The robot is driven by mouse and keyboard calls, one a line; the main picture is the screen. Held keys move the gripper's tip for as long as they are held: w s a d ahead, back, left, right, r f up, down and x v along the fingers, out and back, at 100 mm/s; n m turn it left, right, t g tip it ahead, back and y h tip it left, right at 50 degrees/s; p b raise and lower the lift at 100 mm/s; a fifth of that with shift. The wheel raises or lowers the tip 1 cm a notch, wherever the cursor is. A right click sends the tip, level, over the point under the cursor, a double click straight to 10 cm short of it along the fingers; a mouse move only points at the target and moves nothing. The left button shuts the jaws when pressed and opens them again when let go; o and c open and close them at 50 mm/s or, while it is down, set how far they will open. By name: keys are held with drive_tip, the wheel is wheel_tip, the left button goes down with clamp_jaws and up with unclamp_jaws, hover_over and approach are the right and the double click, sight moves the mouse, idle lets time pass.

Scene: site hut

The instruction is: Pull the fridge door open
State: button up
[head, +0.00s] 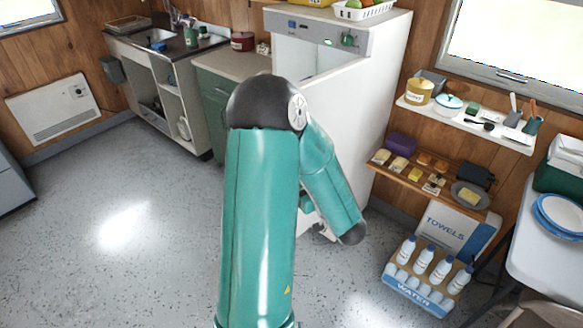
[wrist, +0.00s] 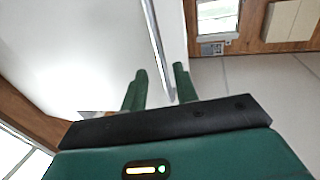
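The fridge (head: 395,75) is a tall white cabinet in the middle of the head view, with a grey control panel and green knob at its top. Its white door (head: 340,105) appears swung partly out, angled away from the panel, with a wedge-shaped gap below the panel. My arm covers much of the door's front. My gripper (wrist: 160,78) is mostly hidden behind the arm in the head view. In the wrist view its two green fingers are apart, with a thin silver upright strip between them beside the white surface. Contact with the strip cannot be told.
A water-bottle crate (head: 420,280) and a towels box (head: 455,228) stand on the floor to the right, below the wall shelves (head: 470,125). A white table (head: 555,260) is at far right. A green cabinet (head: 215,110) adjoins the fridge's left. The floor at left is clear.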

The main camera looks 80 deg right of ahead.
drive_tip(key=v, duration=0.6)
idle(0.4)
